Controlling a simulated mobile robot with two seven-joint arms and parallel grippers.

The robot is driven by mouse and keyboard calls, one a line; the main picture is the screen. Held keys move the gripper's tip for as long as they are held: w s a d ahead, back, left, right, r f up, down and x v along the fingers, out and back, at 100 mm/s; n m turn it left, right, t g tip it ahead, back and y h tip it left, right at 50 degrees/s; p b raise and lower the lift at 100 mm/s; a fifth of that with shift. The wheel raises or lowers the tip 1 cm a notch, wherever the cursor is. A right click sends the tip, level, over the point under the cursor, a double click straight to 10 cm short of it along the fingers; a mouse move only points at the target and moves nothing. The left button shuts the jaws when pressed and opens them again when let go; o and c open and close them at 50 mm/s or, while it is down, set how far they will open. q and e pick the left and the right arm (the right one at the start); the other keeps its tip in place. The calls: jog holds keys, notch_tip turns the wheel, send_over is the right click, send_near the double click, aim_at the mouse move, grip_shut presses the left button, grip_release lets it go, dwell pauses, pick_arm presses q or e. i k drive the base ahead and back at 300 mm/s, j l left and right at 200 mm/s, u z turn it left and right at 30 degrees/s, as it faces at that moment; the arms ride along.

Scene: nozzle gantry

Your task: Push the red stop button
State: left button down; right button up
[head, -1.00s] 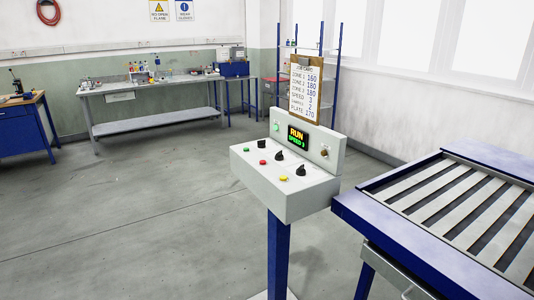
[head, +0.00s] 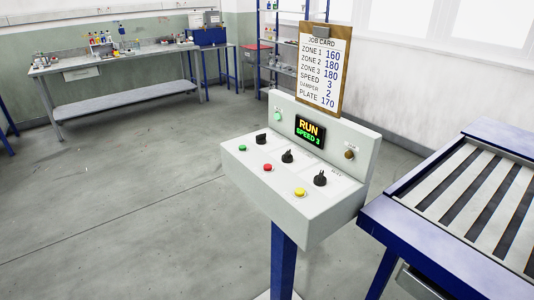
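The red stop button (head: 267,167) sits on the sloped top of the grey control box (head: 290,218), between a green button (head: 242,148) and a yellow button (head: 300,192). Several black knobs, one of them (head: 287,156) just right of the red button, stand on the same panel. The display (head: 310,131) on the upright back panel reads RUN, SPEED 3. Neither of my grippers is in the head view, and nothing covers the red button.
A job card on a clipboard (head: 321,68) stands behind the box. A blue post (head: 283,262) carries the box. A blue-framed slatted table (head: 425,235) is close on the right. Open floor lies to the left, with a workbench (head: 120,95) at the back.

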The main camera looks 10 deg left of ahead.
aim_at(268, 167)
jog(key=i+j+z, duration=0.15)
jog(key=i+j, duration=0.3)
jog(key=i+j+z, duration=0.15)
jog(key=i+j, duration=0.25)
jog(key=j, duration=0.2)
